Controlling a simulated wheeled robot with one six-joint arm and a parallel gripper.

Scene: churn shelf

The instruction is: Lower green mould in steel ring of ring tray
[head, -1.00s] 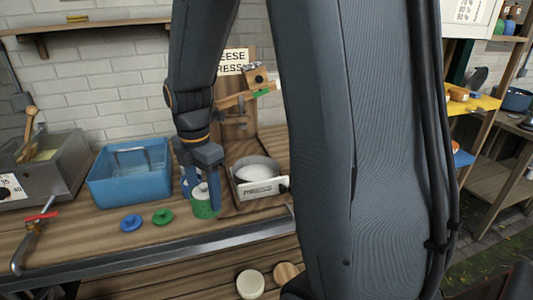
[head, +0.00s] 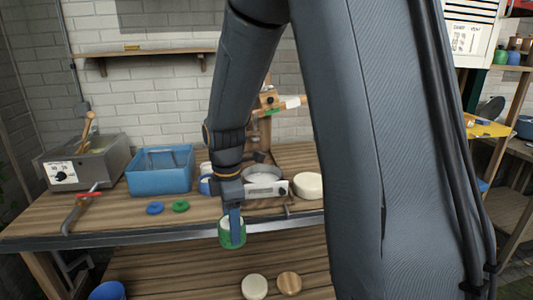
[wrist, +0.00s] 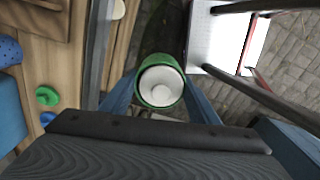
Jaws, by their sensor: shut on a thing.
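The green mould (head: 226,241) is a green cup with a white inside, held between the blue fingers of my gripper (head: 236,233). It hangs roughly upright at the front edge of the bench. In the wrist view the mould (wrist: 160,100) sits between the fingers, its open top showing white contents. A pale tray (head: 268,189) with a round metal ring (head: 263,173) stands on the bench behind my gripper; its front carries a label. I cannot tell for sure whether this is the ring tray. The mould is apart from it, nearer the camera.
A blue tub (head: 160,180), a grey vat (head: 85,163), blue (head: 155,208) and green (head: 180,206) discs and a white round cheese (head: 308,186) stand on the bench (head: 110,218). Part of a blue mould (head: 206,186) shows behind my arm. Round pieces (head: 254,287) lie on the lower shelf.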

